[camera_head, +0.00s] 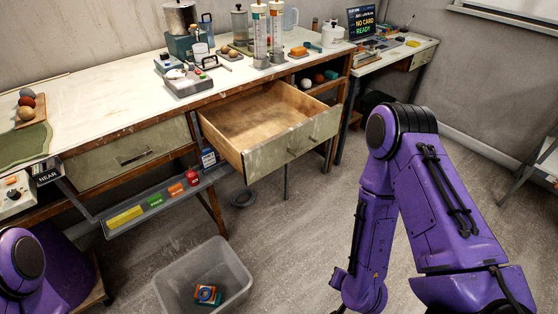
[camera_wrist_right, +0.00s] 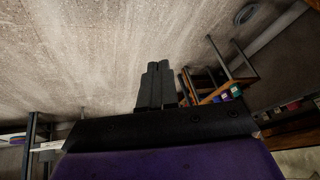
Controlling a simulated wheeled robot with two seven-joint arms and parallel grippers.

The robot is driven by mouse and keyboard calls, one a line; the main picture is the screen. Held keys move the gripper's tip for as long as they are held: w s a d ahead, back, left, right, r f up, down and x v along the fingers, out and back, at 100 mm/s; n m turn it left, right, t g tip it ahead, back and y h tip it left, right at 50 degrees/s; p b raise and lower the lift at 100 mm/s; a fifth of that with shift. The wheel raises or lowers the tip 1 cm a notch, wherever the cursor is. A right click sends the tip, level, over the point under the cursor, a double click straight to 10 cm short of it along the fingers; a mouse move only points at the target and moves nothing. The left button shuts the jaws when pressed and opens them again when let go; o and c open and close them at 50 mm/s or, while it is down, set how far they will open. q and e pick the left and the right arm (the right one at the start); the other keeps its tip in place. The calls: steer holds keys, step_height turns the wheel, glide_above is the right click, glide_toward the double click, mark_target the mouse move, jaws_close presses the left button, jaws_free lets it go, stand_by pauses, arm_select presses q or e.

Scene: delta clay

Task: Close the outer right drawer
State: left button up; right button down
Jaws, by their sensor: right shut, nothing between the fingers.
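The right drawer of the long bench is pulled well out, with its pale green worn front (camera_head: 292,145) facing the room. Its bare wooden inside is empty. My left gripper is out of view; only part of the left arm shows at the lower left.
A closed drawer (camera_head: 130,153) is left of the open one. Below hangs a grey shelf (camera_head: 150,208) with coloured blocks. A clear bin (camera_head: 205,280) stands on the floor. Glassware and devices stand on the bench (camera_head: 110,85). Floor in front of the open drawer is mostly clear.

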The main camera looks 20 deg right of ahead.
mark_target(262, 165)
steer(key=w+a+r+m+t+y, duration=0.25)
steer(key=w+r+m+t, duration=0.25)
steer(key=w+r+m, duration=0.45)
steer(key=w+a+r+m+t+y, duration=0.45)
steer(key=w+r+m+t, duration=0.25)
steer(key=r+m, duration=0.55)
steer(key=shift+m+y, duration=0.3)
steer(key=shift+m, duration=0.3)
steer(key=x, duration=0.4)
steer(key=f+x, duration=0.1)
steer(key=x, duration=0.8)
steer(key=shift+d+f, duration=0.2)
steer(key=shift+d, duration=0.1)
steer(key=shift+w, duration=0.2)
steer(key=shift+w, duration=0.1)
